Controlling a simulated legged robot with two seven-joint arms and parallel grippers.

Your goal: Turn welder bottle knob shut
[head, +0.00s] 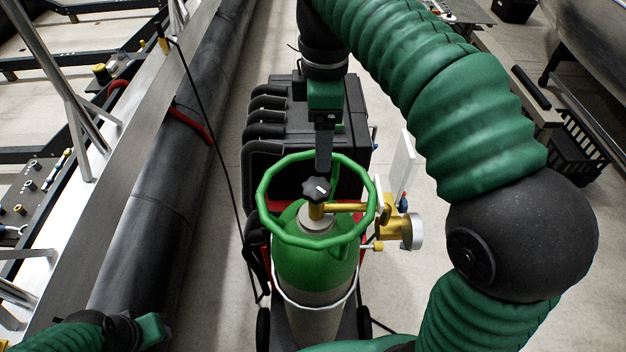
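The welder bottle (312,266) is a green and grey cylinder standing upright at the lower middle, with a green ring guard (263,200) around its top. Its black star-shaped knob (317,190) sits on a brass valve (343,207) inside the ring. My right gripper (324,160) comes down from above, its dark fingers ending just behind the knob's far side. Its fingers overlap in this view, so I cannot tell their gap or whether they touch the knob. My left gripper (154,330) is low at the left, away from the bottle; its fingers cannot be made out.
A gauge (411,231) juts from the valve's right side. A black welder machine (290,130) stands behind the bottle. A long dark pontoon float (160,190) runs along the left, with a thin black cable (222,150) beside it. Open floor (415,300) lies right of the bottle.

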